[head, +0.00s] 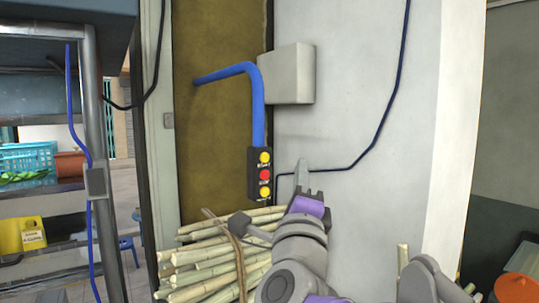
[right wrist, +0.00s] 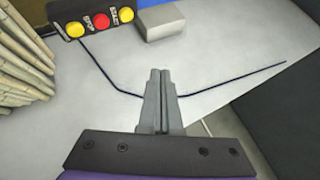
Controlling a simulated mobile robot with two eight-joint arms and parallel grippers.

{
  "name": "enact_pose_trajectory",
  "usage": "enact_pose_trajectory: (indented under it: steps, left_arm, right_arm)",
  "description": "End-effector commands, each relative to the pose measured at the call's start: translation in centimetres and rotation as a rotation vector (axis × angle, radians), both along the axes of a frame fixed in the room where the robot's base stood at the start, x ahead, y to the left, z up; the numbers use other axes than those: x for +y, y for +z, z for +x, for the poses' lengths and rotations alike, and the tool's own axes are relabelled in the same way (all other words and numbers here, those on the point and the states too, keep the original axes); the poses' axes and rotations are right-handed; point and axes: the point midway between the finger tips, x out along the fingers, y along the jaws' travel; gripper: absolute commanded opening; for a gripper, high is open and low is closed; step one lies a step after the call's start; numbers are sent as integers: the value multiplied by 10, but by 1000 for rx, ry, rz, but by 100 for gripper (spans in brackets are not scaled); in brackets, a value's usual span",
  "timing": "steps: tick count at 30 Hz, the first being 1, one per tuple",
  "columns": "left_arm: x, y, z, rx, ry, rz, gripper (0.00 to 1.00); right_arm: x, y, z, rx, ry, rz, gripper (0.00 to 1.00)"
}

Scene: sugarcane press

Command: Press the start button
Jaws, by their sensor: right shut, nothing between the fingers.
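A dark control box (head: 253,188) hangs at the end of a blue pipe and carries a red button (head: 265,175) between two yellow buttons. The upper yellow button (head: 264,157) appears to be the one labelled START; small lettering shows beside the buttons. In the right wrist view, the same yellow button (right wrist: 126,14) is at the right end of the row, at the top. My right gripper (head: 301,166) is shut and empty, right of the box in the head view and apart from it. Its closed fingers (right wrist: 160,75) point up below the buttons in the wrist view. My left gripper is not seen.
A grey box (head: 288,75) is fixed on the white wall (head: 350,170) above right, with a dark cable along the wall. A metal rack (head: 93,130) stands at the left.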

Motion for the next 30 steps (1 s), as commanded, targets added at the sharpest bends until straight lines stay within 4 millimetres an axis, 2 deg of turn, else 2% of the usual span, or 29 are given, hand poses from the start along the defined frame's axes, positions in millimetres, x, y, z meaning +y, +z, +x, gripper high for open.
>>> enact_pose_trajectory:
  steps: [16,30]
  left_arm:
    - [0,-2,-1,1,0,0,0]
    - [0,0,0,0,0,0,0]
  right_arm:
    - [3,0,4,-1,-1,6,0]
    - [38,1,53,-3,-2,6,0]
